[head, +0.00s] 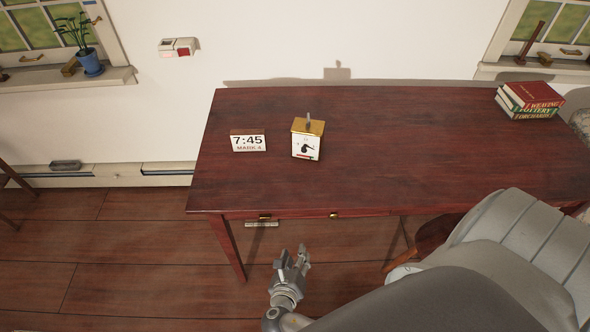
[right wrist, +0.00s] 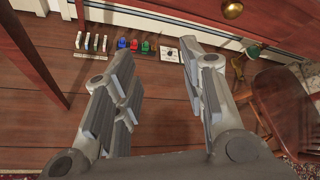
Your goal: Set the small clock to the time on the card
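The card (head: 249,143) stands on the left part of the dark red table and reads 7:45, with a smaller line below. The small clock (head: 306,146) stands just right of it, a white box with a gold top and a small grey upright piece above. Its front has dark hands, too small to read surely. My right gripper (head: 292,256) is in front of the table's front edge, well apart from the clock and card. In the right wrist view its fingers (right wrist: 157,62) are spread with nothing between them. My left gripper is not in view.
The table (head: 420,130) has a wide clear top, with stacked books (head: 529,100) at its far right. A wooden chair (right wrist: 285,105) stands at the right. Small coloured items (right wrist: 134,45) show beyond the fingers, low by the wall. A potted plant (head: 90,62) sits on the left windowsill.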

